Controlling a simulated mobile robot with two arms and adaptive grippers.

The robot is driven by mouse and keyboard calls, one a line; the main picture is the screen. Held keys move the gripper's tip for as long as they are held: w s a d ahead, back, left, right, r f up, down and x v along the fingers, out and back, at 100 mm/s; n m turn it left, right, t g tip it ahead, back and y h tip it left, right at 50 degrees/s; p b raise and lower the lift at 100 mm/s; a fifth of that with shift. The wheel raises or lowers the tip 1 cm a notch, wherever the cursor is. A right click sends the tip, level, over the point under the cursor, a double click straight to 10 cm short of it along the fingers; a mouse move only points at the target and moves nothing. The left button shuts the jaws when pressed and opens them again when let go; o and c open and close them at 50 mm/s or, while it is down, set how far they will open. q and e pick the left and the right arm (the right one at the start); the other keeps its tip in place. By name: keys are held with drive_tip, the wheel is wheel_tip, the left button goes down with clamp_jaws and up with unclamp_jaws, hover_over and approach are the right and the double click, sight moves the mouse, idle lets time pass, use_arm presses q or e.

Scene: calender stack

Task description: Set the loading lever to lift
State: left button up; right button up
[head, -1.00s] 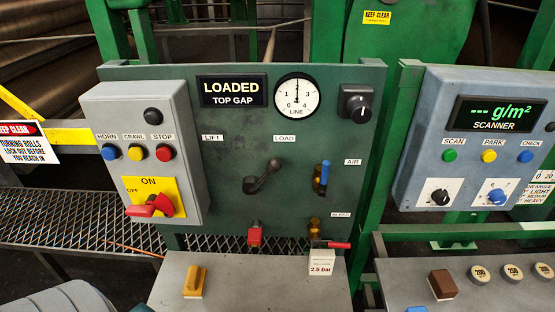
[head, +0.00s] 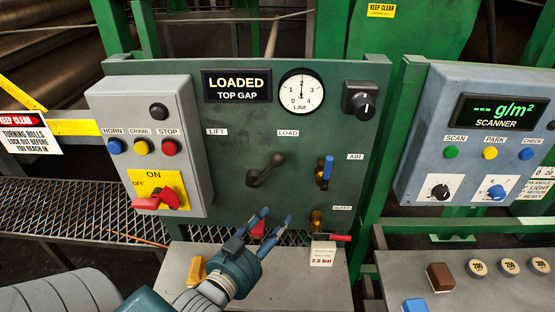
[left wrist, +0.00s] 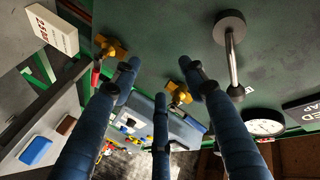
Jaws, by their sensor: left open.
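The loading lever (head: 264,171) is a dark crank-like handle on the green panel (head: 230,130). The display (head: 237,86) reads LOADED, TOP GAP. My left gripper (head: 268,222) is open and empty below the lever, apart from it, its fingers pointing up toward the panel. In the left wrist view the lever (left wrist: 232,60) shows at upper right, beyond the spread fingers (left wrist: 160,85). My right gripper is not in view.
A blue-handled air valve (head: 326,170) is right of the lever. A red-handled valve (head: 331,237) and a white 2.5 bar tag (head: 322,254) sit lower right. A grey switch box (head: 150,150) stands left. A yellow block (head: 197,270) lies on the grey ledge below.

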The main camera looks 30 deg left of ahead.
sight(274, 165)
use_arm(q)
wheel_tip(274, 165, up, 10)
drive_tip(key=s+a+m+t, duration=0.2)
drive_tip(key=a+t, duration=0.1)
drive_tip(key=t, duration=0.2)
drive_tip(key=p+x, duration=0.3)
drive_tip(key=x, duration=0.6)
drive_tip(key=shift+w+r+p, duration=0.15)
drive_tip(key=shift+r+p, duration=0.1)
drive_tip(key=shift+p, duration=0.15)
drive_tip(key=shift+w, duration=0.5)
clamp_jaws()
